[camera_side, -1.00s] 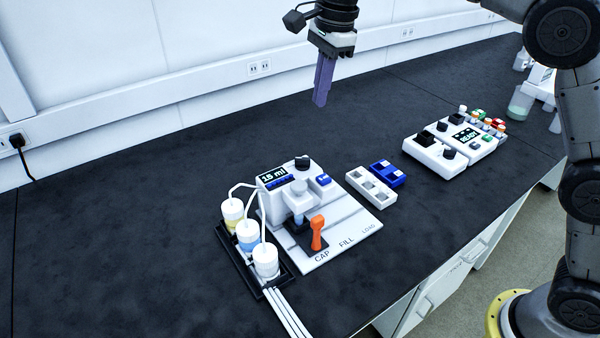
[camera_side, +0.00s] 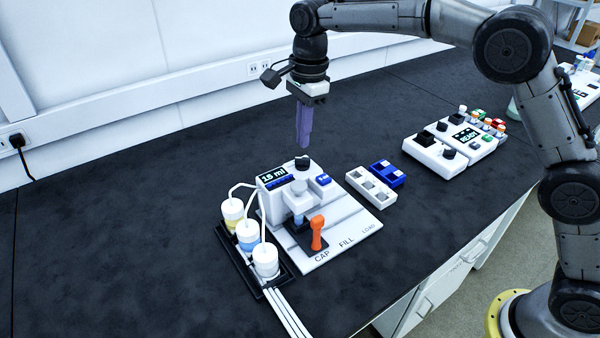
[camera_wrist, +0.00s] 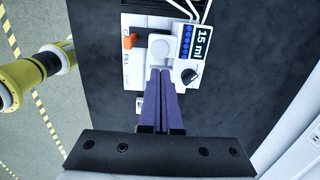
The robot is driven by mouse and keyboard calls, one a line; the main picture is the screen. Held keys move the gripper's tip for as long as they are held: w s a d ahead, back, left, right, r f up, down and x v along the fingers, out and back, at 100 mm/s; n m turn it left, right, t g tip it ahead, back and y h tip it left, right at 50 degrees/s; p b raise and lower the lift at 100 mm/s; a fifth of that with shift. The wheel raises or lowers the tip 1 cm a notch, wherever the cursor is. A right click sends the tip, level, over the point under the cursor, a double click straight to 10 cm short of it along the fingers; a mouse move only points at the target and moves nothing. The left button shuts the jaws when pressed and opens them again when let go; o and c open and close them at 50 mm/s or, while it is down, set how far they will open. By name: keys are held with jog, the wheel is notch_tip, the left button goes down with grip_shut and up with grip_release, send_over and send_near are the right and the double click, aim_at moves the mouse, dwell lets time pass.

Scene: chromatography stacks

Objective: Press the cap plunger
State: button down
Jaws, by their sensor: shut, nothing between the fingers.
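The white dispensing machine (camera_side: 275,204) stands on the bench with a "15 ml" display and a base marked CAP, FILL and LOAD. An orange upright handle (camera_side: 317,233) stands on a dark block by the CAP mark; it also shows in the wrist view (camera_wrist: 130,41). I cannot tell for sure whether it is the cap plunger. A black knob (camera_side: 302,163) sits on top of the machine. My gripper (camera_side: 304,146) is shut and empty, its purple fingers pointing down above the machine. In the wrist view its fingertips (camera_wrist: 161,70) overlap the machine's near part, between the label strip and the knob (camera_wrist: 189,76).
Three white-capped bottles (camera_side: 248,235) with tubes stand in a black tray left of the machine. A white rack (camera_side: 371,185) and a blue rack (camera_side: 387,174) lie to its right. A white device reading READY (camera_side: 450,148) stands farther right. The bench left of the bottles is clear.

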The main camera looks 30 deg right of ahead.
aim_at(300, 184)
jog(key=f, duration=1)
jog(key=shift+w+a+f, duration=0.15)
jog(key=shift+a+f, duration=0.1)
jog(key=shift+f, duration=0.1)
jog(key=shift+f, duration=1.1)
notch_tip(300, 184, up, 15)
jog(key=shift+d+f, duration=0.2)
jog(key=shift+d, duration=0.15)
